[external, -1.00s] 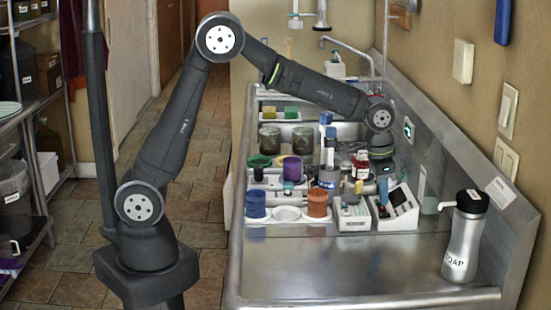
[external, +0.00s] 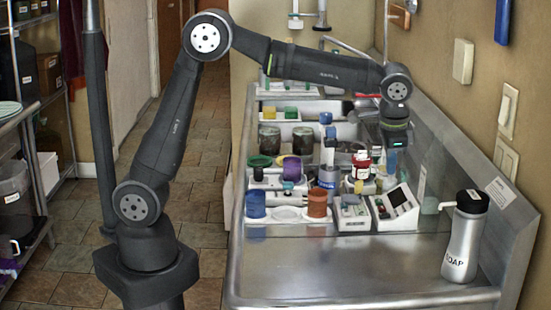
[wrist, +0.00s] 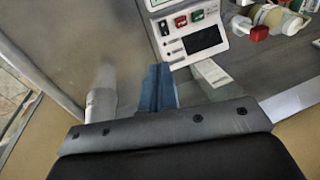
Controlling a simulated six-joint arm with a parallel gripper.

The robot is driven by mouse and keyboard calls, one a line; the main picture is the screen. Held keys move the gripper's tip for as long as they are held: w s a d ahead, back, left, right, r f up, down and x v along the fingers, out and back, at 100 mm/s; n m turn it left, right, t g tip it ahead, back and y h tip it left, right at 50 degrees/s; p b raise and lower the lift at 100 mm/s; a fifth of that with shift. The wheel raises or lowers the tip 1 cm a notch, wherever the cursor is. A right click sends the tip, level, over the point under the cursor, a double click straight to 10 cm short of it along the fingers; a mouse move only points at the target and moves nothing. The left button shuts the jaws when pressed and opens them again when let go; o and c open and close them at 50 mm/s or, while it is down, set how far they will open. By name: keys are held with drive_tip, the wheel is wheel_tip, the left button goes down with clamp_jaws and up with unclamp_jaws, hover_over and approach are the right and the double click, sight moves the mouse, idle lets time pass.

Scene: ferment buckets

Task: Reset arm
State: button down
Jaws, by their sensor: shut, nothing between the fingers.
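My gripper (wrist: 157,88) shows in the wrist view with its blue fingers together and nothing between them. In the external view the end of my arm (external: 395,125) hangs above the right side of the metal sink counter, behind the small device with a dark screen (external: 398,197). The fingertips are hard to make out there. In the wrist view the same device (wrist: 200,38) lies beyond the fingertips, apart from them.
A white tray holds a blue cup (external: 255,203), an orange cup (external: 317,204) and other cups. A soap bottle (external: 465,238) stands at the front right. The counter's front is clear.

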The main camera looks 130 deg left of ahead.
wheel_tip(320, 180, down, 3)
drive_tip(key=shift+w+r+g+y, duration=0.1)
drive_tip(key=shift+r+g+y, duration=0.1)
drive_tip(key=shift+g+y, duration=0.3)
